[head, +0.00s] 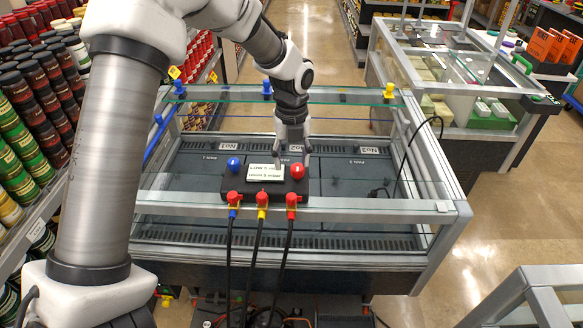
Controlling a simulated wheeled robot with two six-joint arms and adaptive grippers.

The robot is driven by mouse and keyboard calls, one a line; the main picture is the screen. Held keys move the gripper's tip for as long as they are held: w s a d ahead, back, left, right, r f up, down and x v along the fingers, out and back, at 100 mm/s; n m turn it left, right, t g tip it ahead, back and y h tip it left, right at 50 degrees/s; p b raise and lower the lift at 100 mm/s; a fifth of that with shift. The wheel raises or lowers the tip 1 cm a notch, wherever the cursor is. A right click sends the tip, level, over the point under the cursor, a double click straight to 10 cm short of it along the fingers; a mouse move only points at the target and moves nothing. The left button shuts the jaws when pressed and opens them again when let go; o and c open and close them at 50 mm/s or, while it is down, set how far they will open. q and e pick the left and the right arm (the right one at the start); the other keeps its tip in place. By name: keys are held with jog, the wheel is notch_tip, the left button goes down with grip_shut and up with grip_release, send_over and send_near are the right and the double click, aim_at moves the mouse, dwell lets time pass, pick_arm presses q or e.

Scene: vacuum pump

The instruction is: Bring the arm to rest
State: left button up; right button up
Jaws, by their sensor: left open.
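My left arm (95,160) comes in from the left and arches over to the glass-topped case. My left gripper (293,158) points down with its two fingers apart, just behind and above the dark vacuum gauge unit (250,190). The red knob (297,171) shows just below and in front of the fingers; I cannot tell whether they touch it. The unit has a white display (266,173) with small text and a blue knob (233,163) on its left. Three black hoses with coloured fittings hang from its front. My right gripper is not in view.
The glass-topped case (440,206) has metal rails and blue and yellow valves along its back. A thin black cable (438,128) loops at its right. Shelves of jars (40,90) stand at the left, another display case at the back right.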

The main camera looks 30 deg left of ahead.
pick_arm(q)
jog(key=shift+w, duration=0.1)
jog(key=shift+f, duration=0.1)
jog(key=s+d+f+n+b, duration=0.25)
jog(key=s+f+n, duration=0.2)
jog(key=f, duration=0.55)
jog(key=s+d+f+n+b, duration=0.25)
jog(key=f+n, duration=0.25)
jog(key=f, duration=0.5)
jog(key=s+d+f+n+b, duration=0.2)
jog(key=s+f+n+b, duration=0.25)
jog(key=f, duration=0.55)
jog(key=s+f+n+b, duration=0.2)
jog(key=s+f+n, duration=0.4)
jog(key=s+n, duration=0.1)
jog(key=s+d+f+n+b, duration=0.1)
jog(key=s+f+n+b, duration=0.2)
jog(key=s+f+n, duration=0.3)
jog(key=s, duration=0.4)
jog(key=shift+d+f+n, duration=0.3)
jog(key=shift+f+n, duration=0.1)
